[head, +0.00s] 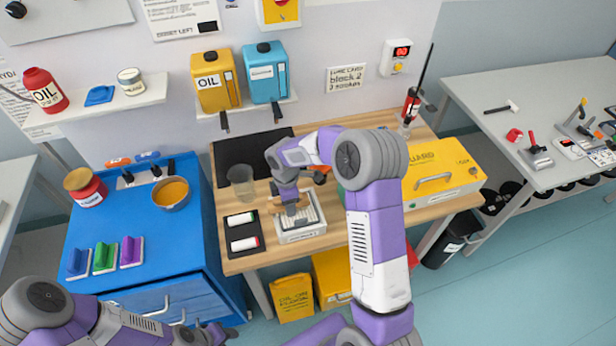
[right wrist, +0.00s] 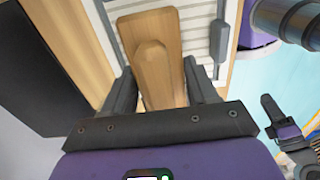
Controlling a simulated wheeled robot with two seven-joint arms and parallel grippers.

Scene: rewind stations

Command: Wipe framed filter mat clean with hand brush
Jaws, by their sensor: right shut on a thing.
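The framed filter mat (head: 317,209) is a pale, slatted panel in a light frame on the wooden bench, with white slats showing in the right wrist view (right wrist: 195,27). My right gripper (head: 287,192) is over its left part, shut on the wooden hand brush (right wrist: 157,70). The brush's brown wood also shows in the head view (head: 291,210). The brush is over the mat; its bristles are hidden, so I cannot tell whether they touch. My left gripper (head: 212,334) is low at the bottom left, away from the mat; its jaws are unclear.
A black tray with two white rolls (head: 243,232) lies left of the mat, a clear cup (head: 241,181) behind it. A yellow case (head: 445,172) is on the right.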

